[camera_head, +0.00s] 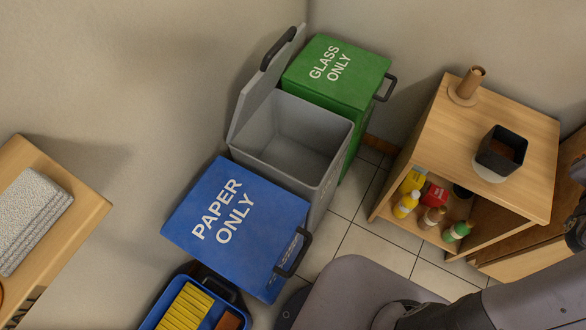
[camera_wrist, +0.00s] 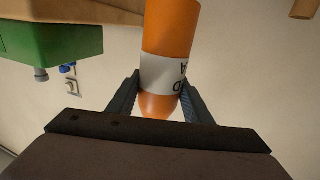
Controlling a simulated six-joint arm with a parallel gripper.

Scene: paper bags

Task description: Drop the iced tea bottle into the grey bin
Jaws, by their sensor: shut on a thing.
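The iced tea bottle (camera_wrist: 170,28) is orange with a white label, whose partly visible lettering reads upside down in the wrist view. My gripper (camera_wrist: 161,82) is shut on it, with one dark finger on each side of the label. The bottle's far end runs out of the top of the picture. In the head view the grey bin (camera_head: 322,200) stands between the green and blue bins. Its lid (camera_head: 262,85) is raised and its inside looks empty where it shows. Neither my gripper nor the bottle can be made out in the head view.
The green GLASS ONLY bin (camera_head: 335,75) and blue PAPER ONLY bin (camera_head: 235,225) are lidded shut. A wooden cabinet (camera_head: 530,130) at right holds several bottles and a black pot (camera_head: 502,150). Tiled floor (camera_head: 355,240) is clear between bins and cabinet.

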